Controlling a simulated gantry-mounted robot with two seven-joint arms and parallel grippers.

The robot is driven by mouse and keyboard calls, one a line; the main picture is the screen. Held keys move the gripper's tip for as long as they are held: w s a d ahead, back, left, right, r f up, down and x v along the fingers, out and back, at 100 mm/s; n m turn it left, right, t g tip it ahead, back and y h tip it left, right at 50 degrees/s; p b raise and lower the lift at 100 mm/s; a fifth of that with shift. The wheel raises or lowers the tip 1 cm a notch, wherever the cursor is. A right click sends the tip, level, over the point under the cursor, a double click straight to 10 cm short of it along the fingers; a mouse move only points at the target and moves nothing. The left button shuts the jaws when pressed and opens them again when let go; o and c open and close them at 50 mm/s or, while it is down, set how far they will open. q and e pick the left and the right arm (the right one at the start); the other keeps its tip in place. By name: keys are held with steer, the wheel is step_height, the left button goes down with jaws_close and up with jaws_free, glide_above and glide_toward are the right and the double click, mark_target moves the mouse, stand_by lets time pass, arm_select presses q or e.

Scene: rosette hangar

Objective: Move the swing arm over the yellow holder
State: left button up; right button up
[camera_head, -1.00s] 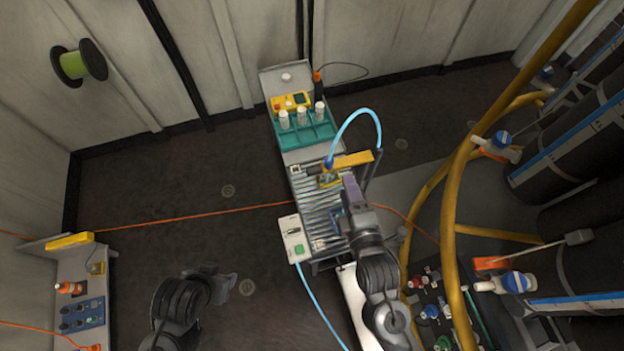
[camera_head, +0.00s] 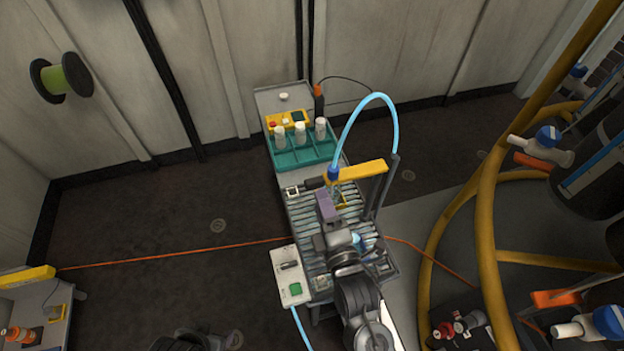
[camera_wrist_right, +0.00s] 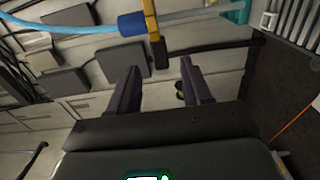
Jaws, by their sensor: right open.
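The swing arm (camera_head: 362,170) is a yellow bar on a dark post at the bench's right side. Its free left end carries a blue collar (camera_head: 333,174) with a light-blue hose. The yellow holder (camera_head: 345,198) lies on the ribbed bench top just below that end, partly hidden by my right gripper. My right gripper (camera_head: 326,203), with purple fingers, is open and empty, beside the holder on its left. In the right wrist view the swing arm (camera_wrist_right: 151,16) is beyond the two spread fingertips, apart from them. Only a dark part of my left arm shows at the bottom edge.
A teal rack (camera_head: 300,158) with white-capped bottles stands at the back of the bench. A white box with a green button (camera_head: 290,278) is at its front left. Yellow curved rails (camera_head: 488,210) stand at the right. An orange cable (camera_head: 170,258) crosses the floor.

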mark_target(316, 187)
steer(key=b+x, duration=0.2)
steer(key=x, duration=0.6)
steer(key=shift+w+a, duration=0.1)
steer(key=shift+w, duration=0.25)
steer(key=shift+c, duration=0.2)
jaws_close()
